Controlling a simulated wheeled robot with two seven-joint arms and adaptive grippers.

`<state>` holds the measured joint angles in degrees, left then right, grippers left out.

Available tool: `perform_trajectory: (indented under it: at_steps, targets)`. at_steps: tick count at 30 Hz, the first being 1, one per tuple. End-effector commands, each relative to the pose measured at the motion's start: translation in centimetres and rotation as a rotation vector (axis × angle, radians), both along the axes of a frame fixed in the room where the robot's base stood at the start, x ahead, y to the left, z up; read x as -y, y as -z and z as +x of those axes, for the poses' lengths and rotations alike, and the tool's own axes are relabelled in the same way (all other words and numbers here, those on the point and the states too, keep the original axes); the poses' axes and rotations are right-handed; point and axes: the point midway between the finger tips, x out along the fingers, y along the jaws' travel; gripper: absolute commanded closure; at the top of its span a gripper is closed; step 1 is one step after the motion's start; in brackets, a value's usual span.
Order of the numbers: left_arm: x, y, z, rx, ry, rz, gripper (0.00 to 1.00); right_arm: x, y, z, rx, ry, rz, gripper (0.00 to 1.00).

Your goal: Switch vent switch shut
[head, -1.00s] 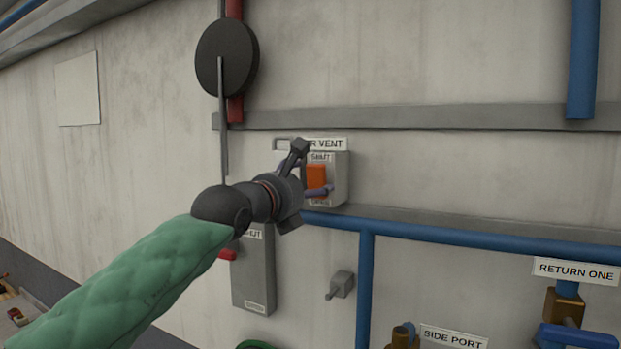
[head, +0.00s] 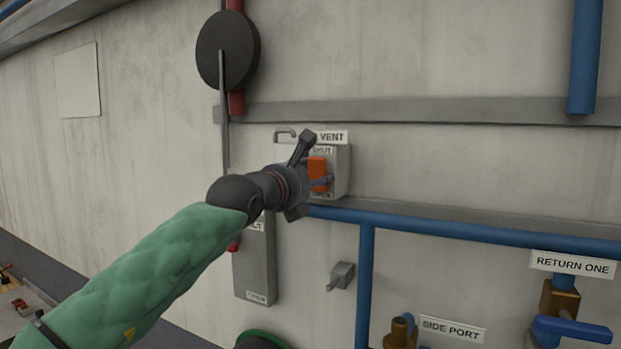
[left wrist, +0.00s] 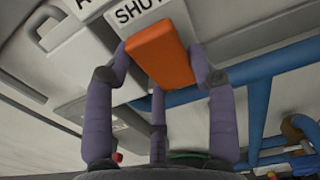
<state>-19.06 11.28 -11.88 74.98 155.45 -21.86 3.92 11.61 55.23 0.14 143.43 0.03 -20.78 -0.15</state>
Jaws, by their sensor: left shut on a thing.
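The vent switch is an orange lever (head: 317,170) on a grey box (head: 341,165) on the wall. The box is marked SHUT at its top, with a partly covered word at its bottom. A sign ending in VENT (head: 331,136) sits above it. My left gripper (head: 311,176) is shut on the orange lever. In the left wrist view, the lever (left wrist: 160,53) sits between purple fingers (left wrist: 163,75), one on each side and a third below. The SHUT word (left wrist: 134,10) shows just beyond it. My right gripper is not in view.
Below left, a grey box (head: 256,270) with a red lever (head: 234,245) is partly behind my arm. A blue pipe (head: 450,229) runs below the vent switch. A small grey switch (head: 343,275) and a black disc (head: 228,50) on a rod are nearby.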

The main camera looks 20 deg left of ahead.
Motion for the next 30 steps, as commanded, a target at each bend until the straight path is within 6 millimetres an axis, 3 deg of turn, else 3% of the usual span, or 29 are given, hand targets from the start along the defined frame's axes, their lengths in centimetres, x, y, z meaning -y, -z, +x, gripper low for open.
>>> perform_trajectory:
  at_steps: [20, 21, 23, 24, 30]
  targets:
    - [-0.06, -0.47, -0.14, -0.107, 0.000, 0.020, 0.76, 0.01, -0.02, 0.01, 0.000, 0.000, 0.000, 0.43]
    - [-0.07, -0.47, -0.13, -0.107, 0.000, 0.020, 0.41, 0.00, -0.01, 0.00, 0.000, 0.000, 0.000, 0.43]
    - [-0.07, -0.48, -0.13, -0.107, 0.000, 0.020, 0.24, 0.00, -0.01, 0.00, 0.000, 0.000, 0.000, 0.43]
    - [-0.07, -0.47, -0.13, -0.107, 0.000, 0.020, 0.20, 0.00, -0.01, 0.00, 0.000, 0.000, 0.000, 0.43]
    - [-0.04, -0.36, -0.09, -0.109, 0.000, 0.021, 0.20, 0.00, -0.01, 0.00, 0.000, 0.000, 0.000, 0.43]
